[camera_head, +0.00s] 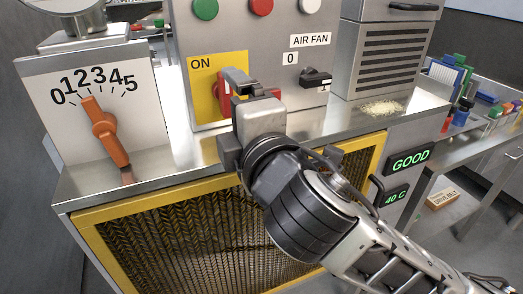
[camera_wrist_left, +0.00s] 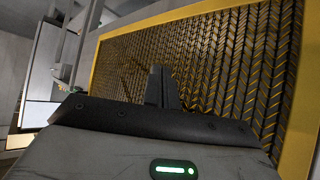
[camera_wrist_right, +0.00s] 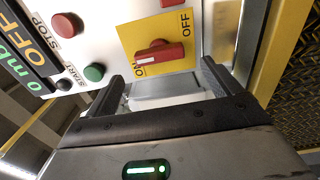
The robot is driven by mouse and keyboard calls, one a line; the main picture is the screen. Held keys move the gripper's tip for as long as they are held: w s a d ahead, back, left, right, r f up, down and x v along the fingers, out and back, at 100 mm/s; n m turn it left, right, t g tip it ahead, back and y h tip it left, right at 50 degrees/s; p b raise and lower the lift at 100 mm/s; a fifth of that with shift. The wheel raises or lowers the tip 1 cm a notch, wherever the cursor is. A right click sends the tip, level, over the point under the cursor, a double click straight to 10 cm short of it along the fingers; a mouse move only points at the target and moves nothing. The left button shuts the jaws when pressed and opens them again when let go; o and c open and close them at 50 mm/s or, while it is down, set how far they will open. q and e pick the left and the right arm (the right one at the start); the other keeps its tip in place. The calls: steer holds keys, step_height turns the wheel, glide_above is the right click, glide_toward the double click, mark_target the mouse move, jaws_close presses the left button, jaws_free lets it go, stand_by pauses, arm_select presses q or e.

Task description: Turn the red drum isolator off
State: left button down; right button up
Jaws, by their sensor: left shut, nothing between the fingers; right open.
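The red drum isolator is a red handle (camera_head: 224,97) on a yellow plate (camera_head: 203,76) on the grey panel. In the right wrist view the handle (camera_wrist_right: 160,52) lies across the plate (camera_wrist_right: 128,38), one end beside ON; OFF is at the plate's upper right. My right gripper (camera_head: 250,90) is open in front of the plate and hides part of it in the head view. In the right wrist view its fingers (camera_wrist_right: 163,76) are spread, with the handle ahead, apparently not gripped. My left gripper (camera_wrist_left: 160,84) is shut and empty, facing the yellow-framed mesh; the head view does not show it.
An orange dial (camera_head: 104,130) stands left of the panel. An AIR FAN switch (camera_head: 315,79) sits to the right of the isolator. Green (camera_head: 206,8) and red (camera_head: 261,6) buttons are above. The steel ledge (camera_head: 180,150) and mesh guard (camera_head: 160,235) lie below.

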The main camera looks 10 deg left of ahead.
arm_select(q)
steer(key=shift+s+a+r+p, duration=0.15)
steer(key=shift+p, duration=0.5)
arm_select(e)
steer(key=v, duration=1)
steer(key=shift+s+d, duration=0.2)
steer(key=shift+s, duration=0.05)
steer(key=w+d+f+m+g+h, duration=0.1)
steer(key=w+d+f+m+h, duration=0.15)
steer(key=f+m, duration=0.5)
steer(key=w+d+f+m+g+h, duration=0.1)
steer(key=w+d+f+m, duration=0.25)
steer(key=f, duration=0.75)
arm_select(q)
steer(key=shift+d+r, duration=0.2)
arm_select(e)
steer(key=s+d+f+m+g+h, duration=0.1)
steer(key=s+d+f+m, duration=0.2)
steer(key=f, duration=0.5)
steer(key=s+d+f+m+g+h, duration=0.1)
steer(key=s+d+f+m, duration=0.3)
steer(key=d+f, duration=0.3)
steer(key=s+d+f+m+g+h, duration=0.1)
steer(key=s+d+f+m+h, duration=0.1)
steer(key=f, duration=0.6)
steer(key=s+d+m, duration=0.1)
steer(key=d+m, duration=0.1)
steer(key=d, duration=0.1)
steer(key=shift+s+f+m, duration=0.3)
steer(key=shift+s, duration=0.1)
